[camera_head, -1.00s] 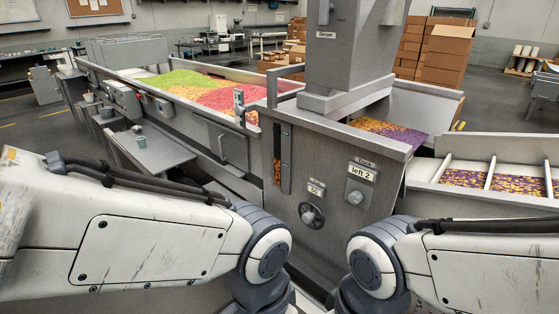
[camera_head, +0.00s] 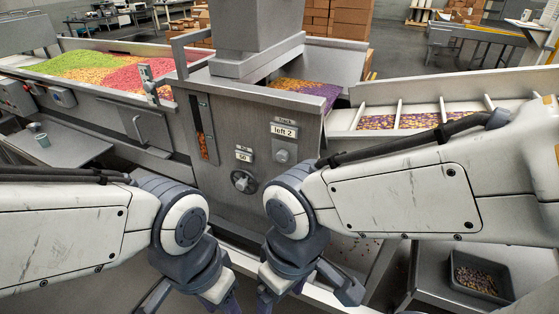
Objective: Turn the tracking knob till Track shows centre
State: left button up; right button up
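The Track display (camera_head: 284,131) on the grey metal panel reads "left 2". The tracking knob (camera_head: 282,155) is a small round grey knob on a plate just below it. My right arm's elbow covers the panel just below this knob. My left gripper (camera_head: 229,304) and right gripper (camera_head: 266,302) hang low at the bottom edge, well below the knob and apart from it.
A second, dark round knob (camera_head: 243,181) sits lower left under a display (camera_head: 243,156) reading "50". A lever handle (camera_head: 150,84) stands left of the panel. A conveyor (camera_head: 410,121) with candy runs right. A grey bin (camera_head: 482,278) stands lower right.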

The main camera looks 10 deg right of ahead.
aim_at(282, 156)
jog(key=u, duration=0.05)
jog(key=k, duration=0.5)
jog(key=u, duration=1)
jog(key=i, duration=0.85)
jog(key=z, duration=1.6)
